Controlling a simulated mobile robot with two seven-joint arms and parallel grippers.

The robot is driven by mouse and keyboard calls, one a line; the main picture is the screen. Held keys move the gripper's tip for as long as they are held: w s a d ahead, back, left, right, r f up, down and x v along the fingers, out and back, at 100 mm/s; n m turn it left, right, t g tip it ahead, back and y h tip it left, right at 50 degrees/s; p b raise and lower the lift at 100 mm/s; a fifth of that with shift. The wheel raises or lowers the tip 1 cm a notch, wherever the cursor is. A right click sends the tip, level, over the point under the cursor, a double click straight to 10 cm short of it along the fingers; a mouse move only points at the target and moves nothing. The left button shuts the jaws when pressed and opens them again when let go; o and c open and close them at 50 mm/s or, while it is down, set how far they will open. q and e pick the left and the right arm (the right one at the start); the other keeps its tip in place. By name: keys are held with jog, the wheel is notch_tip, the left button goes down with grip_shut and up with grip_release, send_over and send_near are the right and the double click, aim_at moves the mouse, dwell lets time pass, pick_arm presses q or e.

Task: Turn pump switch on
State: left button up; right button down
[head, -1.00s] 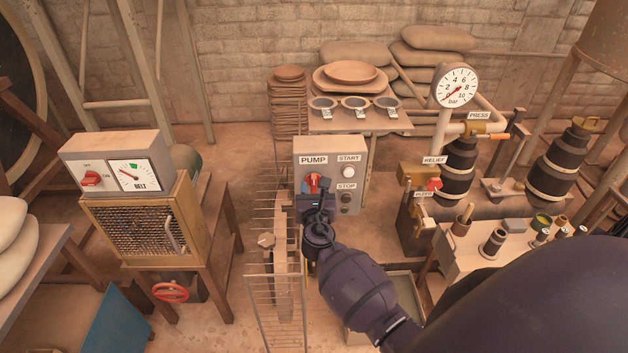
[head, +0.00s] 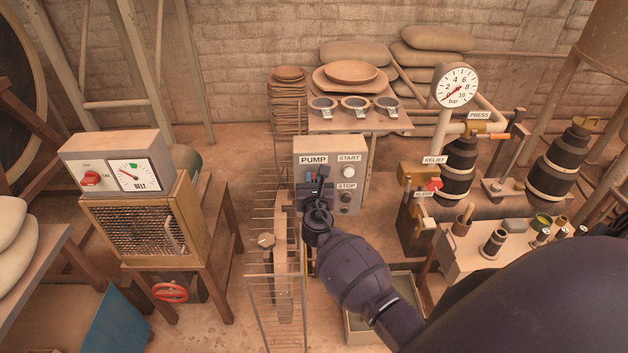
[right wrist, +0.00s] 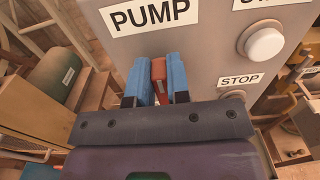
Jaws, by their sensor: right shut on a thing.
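The grey pump box (head: 330,155) stands upright at the middle of the head view, with a PUMP label, a white START button (head: 348,172) and a dark STOP button (head: 346,197). My right gripper (right wrist: 157,82) is at the box face below the PUMP label. Its blue fingers are shut on the red pump switch (right wrist: 159,70), which shows as a narrow strip between them in the right wrist view. In the head view my gripper hides most of the switch. My left gripper is not in view.
A wire guard (head: 275,300) stands just left of my right arm. A belt box with a red knob (head: 91,178) is at the left. A pressure gauge (head: 456,86) and a press with dark cylinders (head: 459,170) stand to the right.

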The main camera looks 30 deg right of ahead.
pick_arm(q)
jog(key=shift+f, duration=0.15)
pick_arm(e)
jog(key=m, duration=0.1)
jog(key=m+b, duration=0.1)
jog(key=m, duration=0.1)
jog(key=shift+s+d+f+b, duration=0.2)
jog(key=shift+d+b, duration=0.05)
jog(key=shift+b, duration=0.1)
pick_arm(q)
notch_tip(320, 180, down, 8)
jog(key=b, duration=0.7)
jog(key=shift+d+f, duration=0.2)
pick_arm(e)
jog(key=m, duration=0.5)
jog(key=d+f+m, duration=0.1)
jog(key=m, duration=0.4)
jog(key=f+m, duration=0.1)
jog(key=m, duration=0.3)
jog(key=shift+s+d+m, duration=0.15)
jog(key=shift+s+m, duration=0.25)
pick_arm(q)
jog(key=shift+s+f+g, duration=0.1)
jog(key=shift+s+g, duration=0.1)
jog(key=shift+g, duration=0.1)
pick_arm(e)
jog(key=shift+r, duration=0.1)
jog(key=c, duration=1.1)
grip_release()
